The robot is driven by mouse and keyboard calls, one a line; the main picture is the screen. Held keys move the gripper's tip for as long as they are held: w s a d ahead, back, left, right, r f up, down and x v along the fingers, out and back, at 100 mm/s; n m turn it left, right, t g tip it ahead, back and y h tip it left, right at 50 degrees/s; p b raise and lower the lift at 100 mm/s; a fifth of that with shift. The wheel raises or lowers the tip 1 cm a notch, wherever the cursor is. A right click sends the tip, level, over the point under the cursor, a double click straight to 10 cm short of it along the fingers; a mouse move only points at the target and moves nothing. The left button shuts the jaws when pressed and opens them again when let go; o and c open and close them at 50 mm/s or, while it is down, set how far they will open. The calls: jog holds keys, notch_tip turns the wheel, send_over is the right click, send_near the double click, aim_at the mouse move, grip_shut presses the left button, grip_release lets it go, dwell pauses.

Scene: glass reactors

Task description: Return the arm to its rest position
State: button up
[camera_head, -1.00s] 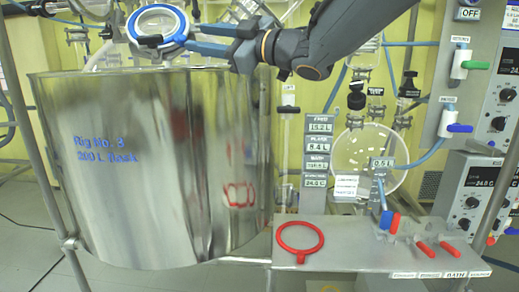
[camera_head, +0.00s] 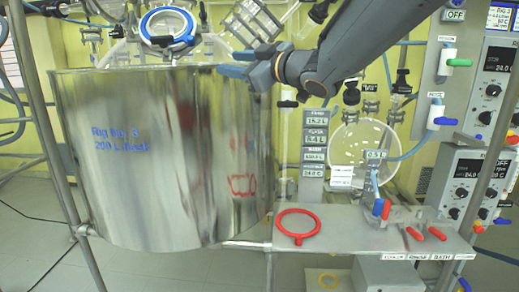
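My gripper (camera_head: 228,64) is at the upper middle, in front of the steel vessel's upper right rim. Its two blue fingers point left with a narrow gap between them, and nothing shows held in it. A blue-and-white ring (camera_head: 146,40) stands above the vessel, to the left of the fingertips and clear of them. My grey arm reaches in from the upper right.
The large steel vessel (camera_head: 140,170) marked "Rig No. 3" fills the left. A grey shelf (camera_head: 350,238) at lower right bears a red ring (camera_head: 298,224) and red and blue handles. A control panel (camera_head: 460,185) stands at right. Glassware fills the back.

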jog(key=s+d+f+m+g+h, duration=0.1)
jog(key=d+f+m+h, duration=0.45)
jog(key=d+f, duration=0.6)
jog(key=s+d+f+m+g+h, duration=0.15)
jog(key=d+f+m+h, duration=0.55)
jog(key=f, duration=0.7)
jog(key=s+d+f+m+g, duration=0.1)
jog(key=s+d+f+g, duration=0.1)
jog(key=s+f, duration=0.4)
jog(key=s+d+f+m+g, duration=0.1)
jog(key=s+f+g, duration=0.3)
jog(key=s, duration=0.6)
jog(key=s+d+f+m+g, duration=0.1)
jog(key=s+d+f+g, duration=0.3)
jog(key=s+f, duration=0.4)
jog(key=shift+s+h, duration=0.45)
jog(key=shift+s, duration=0.15)
jog(key=shift+d, duration=0.1)
jog(key=shift+c, duration=1)
